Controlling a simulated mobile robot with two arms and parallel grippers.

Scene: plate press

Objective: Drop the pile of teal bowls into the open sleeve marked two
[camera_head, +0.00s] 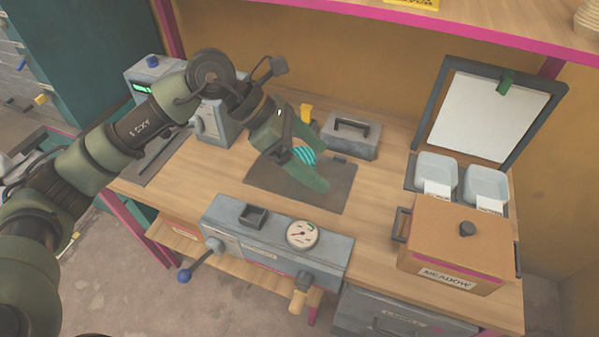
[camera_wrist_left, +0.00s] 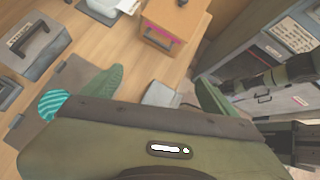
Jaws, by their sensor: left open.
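The teal bowls (camera_head: 305,155) show as a small striped pile at the dark mat, partly hidden by my left gripper (camera_head: 308,168). In the left wrist view the striped teal bowls (camera_wrist_left: 54,104) lie to the left of the left finger, outside the jaws. My left gripper (camera_wrist_left: 160,88) is open there, fingers wide apart with nothing between them. Two pale blue open trays, the left one (camera_head: 436,170) and the right one (camera_head: 486,184), stand at the right, each with a white label too small to read. My right gripper is not in view.
A grey press unit with a gauge (camera_head: 302,234) lines the front edge. A wooden lidded box (camera_head: 455,235) stands before the trays, a raised framed panel (camera_head: 482,115) behind them. A grey handled block (camera_head: 351,138) sits beyond the dark mat (camera_head: 335,196). Wood right of the mat is clear.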

